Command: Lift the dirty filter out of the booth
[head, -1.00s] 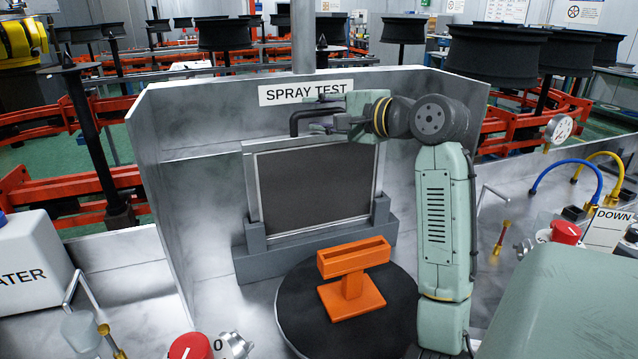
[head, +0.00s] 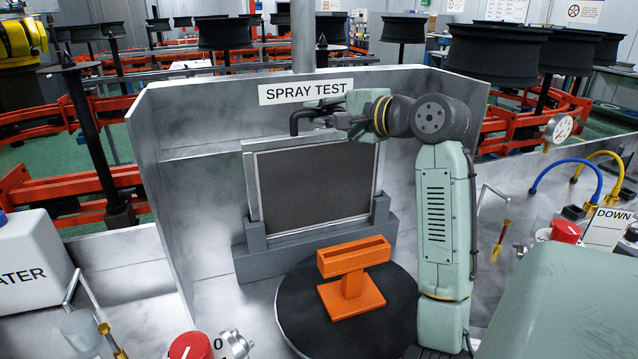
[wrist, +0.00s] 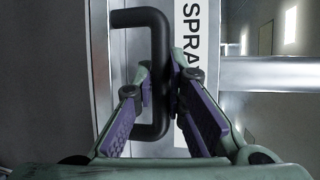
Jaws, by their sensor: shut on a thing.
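The dirty filter (head: 312,188) is a dark panel in a silver frame. It stands upright in a grey slotted holder (head: 252,254) against the back of the spray booth (head: 205,190). A black bar handle (head: 294,123) rises from its top edge; in the wrist view the handle (wrist: 159,60) runs between the fingers. My gripper (head: 322,119) comes in from the right and is shut on the handle; its fingers (wrist: 160,88) lie on either side of the bar. Part of the handle is hidden by my gripper in the head view.
An orange stand (head: 352,278) sits on a black round turntable (head: 298,306) in front of the filter. The booth's left wall (head: 160,150) and back wall enclose it. A SPRAY TEST sign (head: 303,92) is just above the handle. A grey pole (head: 303,35) rises behind.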

